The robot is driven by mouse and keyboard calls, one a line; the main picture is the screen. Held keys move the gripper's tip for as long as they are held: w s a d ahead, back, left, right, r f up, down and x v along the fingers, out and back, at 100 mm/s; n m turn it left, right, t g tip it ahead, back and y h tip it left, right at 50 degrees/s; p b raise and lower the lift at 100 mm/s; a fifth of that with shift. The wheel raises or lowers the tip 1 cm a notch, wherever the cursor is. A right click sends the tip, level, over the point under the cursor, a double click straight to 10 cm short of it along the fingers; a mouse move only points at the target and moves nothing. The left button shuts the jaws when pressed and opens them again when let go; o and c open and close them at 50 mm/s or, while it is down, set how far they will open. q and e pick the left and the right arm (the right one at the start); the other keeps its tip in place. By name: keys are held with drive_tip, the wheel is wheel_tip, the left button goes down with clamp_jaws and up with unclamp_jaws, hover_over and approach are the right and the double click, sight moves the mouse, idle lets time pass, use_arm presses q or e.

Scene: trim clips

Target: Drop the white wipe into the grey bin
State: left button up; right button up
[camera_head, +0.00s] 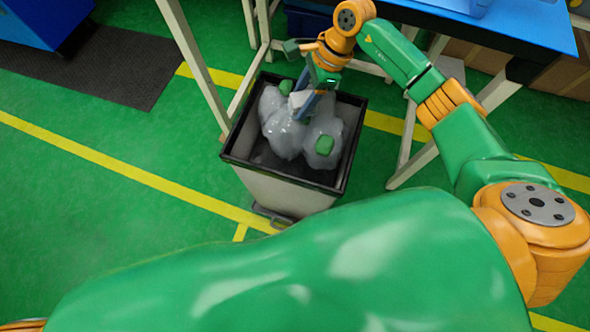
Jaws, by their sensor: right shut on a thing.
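The grey bin (270,188) stands on the green floor, with a dark rim and an open top. It holds crumpled translucent grey plastic and green pieces. My right gripper (302,103) points down over the bin's opening, from the far side. It is shut on the white wipe (297,98), a small pale patch between the fingers. The wipe is partly hidden by the fingers and hard to tell from the plastic behind it. I cannot tell whether it touches the bin's contents. My left gripper is out of view.
A blue-topped table (520,28) with pale legs stands behind and right of the bin. Another pale frame leg (192,62) rises close to the bin's left. A dark mat (95,65) lies at the left. The floor left of the bin is clear, with yellow lines.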

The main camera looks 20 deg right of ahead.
wheel_tip(320, 180, down, 6)
drive_tip(key=b, duration=0.4)
drive_tip(key=o, duration=1.4)
drive_tip(key=v, duration=0.7)
